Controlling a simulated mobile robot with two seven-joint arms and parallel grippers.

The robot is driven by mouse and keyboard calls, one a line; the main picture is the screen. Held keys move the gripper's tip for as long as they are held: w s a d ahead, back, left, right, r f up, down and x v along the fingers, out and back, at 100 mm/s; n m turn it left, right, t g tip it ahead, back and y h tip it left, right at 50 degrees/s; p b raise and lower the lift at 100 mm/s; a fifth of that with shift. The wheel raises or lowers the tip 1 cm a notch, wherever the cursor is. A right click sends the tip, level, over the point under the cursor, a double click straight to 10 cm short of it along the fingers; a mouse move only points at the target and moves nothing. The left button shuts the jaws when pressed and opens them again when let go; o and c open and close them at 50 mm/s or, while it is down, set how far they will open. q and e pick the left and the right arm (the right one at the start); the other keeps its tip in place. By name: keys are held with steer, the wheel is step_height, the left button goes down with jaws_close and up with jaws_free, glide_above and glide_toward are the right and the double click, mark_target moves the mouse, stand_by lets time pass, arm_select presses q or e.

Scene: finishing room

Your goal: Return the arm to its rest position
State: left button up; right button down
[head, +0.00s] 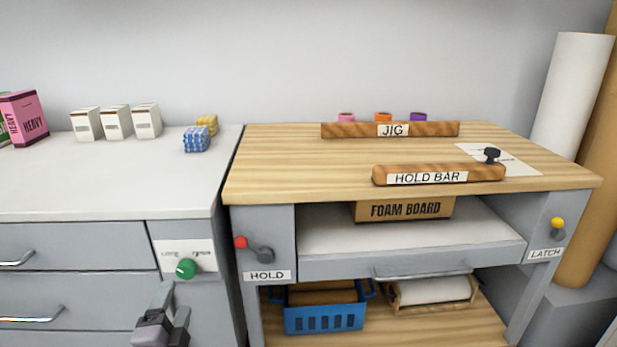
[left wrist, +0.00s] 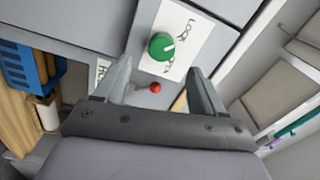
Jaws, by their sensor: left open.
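My left gripper (head: 172,305) is low in the head view, in front of the grey drawer cabinet and below the green knob (head: 186,268). In the left wrist view the two fingers of my left gripper (left wrist: 160,88) stand apart with nothing between them. The green knob also shows in the left wrist view (left wrist: 161,46), beyond the fingertips and apart from them, on a white label plate. A red ball-ended HOLD lever (head: 241,242) is on the workbench front to the right. My right gripper is in neither view.
The grey cabinet (head: 75,180) has drawers with bar handles. The wooden-topped workbench (head: 270,165) carries a JIG bar (head: 350,130) and a HOLD BAR (head: 480,173). A blue crate (head: 325,318) stands on its lower shelf. A yellow LATCH knob (head: 557,223) is at its right.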

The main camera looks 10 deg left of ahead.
arm_select(q)
steer(key=s+d+f+n+g+h, duration=0.3)
steer(key=s+d+f+n+h, duration=0.15)
steer(key=s+d, duration=0.35)
steer(key=s+d+f+n+g+h, duration=0.3)
steer(key=s+d+n, duration=0.2)
steer(key=s+d, duration=0.25)
steer(key=s+a+r+p, duration=0.1)
steer(key=r+p, duration=0.6)
steer(key=p, duration=0.5)
steer(key=s+a+r+n+g+y+p, duration=0.1)
steer(key=s+a+r+p, duration=0.1)
steer(key=r+p, duration=0.5)
steer(key=p, duration=0.4)
steer(key=shift+s+p, duration=0.15)
steer(key=shift+p, duration=0.2)
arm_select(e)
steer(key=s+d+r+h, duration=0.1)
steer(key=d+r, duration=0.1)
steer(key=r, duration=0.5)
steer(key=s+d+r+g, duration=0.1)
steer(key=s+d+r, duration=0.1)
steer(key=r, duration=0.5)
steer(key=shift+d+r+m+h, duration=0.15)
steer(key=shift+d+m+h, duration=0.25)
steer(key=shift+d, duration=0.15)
